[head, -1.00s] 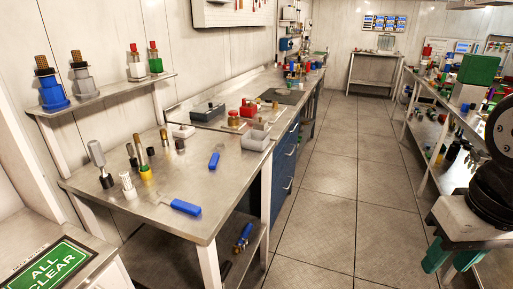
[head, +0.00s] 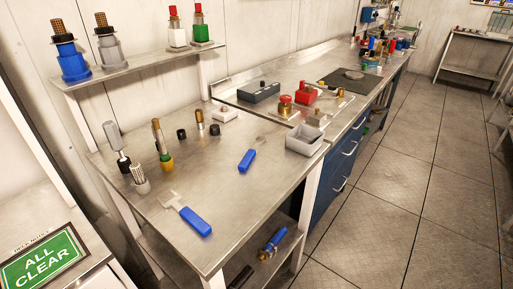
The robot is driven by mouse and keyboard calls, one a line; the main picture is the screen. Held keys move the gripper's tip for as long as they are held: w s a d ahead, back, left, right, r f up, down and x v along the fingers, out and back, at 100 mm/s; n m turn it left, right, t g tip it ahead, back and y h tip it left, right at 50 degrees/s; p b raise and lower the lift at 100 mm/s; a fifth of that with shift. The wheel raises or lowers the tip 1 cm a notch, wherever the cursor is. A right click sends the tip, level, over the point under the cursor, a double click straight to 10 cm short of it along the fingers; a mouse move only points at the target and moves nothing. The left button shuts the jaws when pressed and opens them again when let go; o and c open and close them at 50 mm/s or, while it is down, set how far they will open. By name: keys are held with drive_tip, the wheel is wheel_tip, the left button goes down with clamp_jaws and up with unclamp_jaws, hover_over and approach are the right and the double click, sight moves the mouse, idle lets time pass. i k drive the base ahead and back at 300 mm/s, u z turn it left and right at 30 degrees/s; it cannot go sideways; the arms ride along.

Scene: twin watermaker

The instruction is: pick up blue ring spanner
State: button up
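Two blue-handled tools lie flat on the steel bench. The farther one (head: 247,160) has a short blue handle and a small metal head that looks rounded, pointing away; it may be the blue ring spanner, but the head is too small to be sure. The nearer one (head: 194,221) lies close to the bench's front edge, with a wider, forked-looking metal head toward the back left. Another blue-handled item (head: 272,240) lies on the shelf under the bench, its shape unclear. My gripper is not in view.
Several upright brushes and fittings, including a yellow-based one (head: 166,162), stand at the bench's left. A grey open tray (head: 305,141) sits at its right edge. A raised shelf (head: 130,70) holds connectors. Tiled floor (head: 410,200) to the right is clear.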

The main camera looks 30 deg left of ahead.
sight(245, 165)
drive_tip(key=u, duration=0.4)
drive_tip(key=i, duration=0.6)
drive_tip(key=u, duration=0.85)
drive_tip(key=i, duration=0.25)
drive_tip(key=u, duration=0.3)
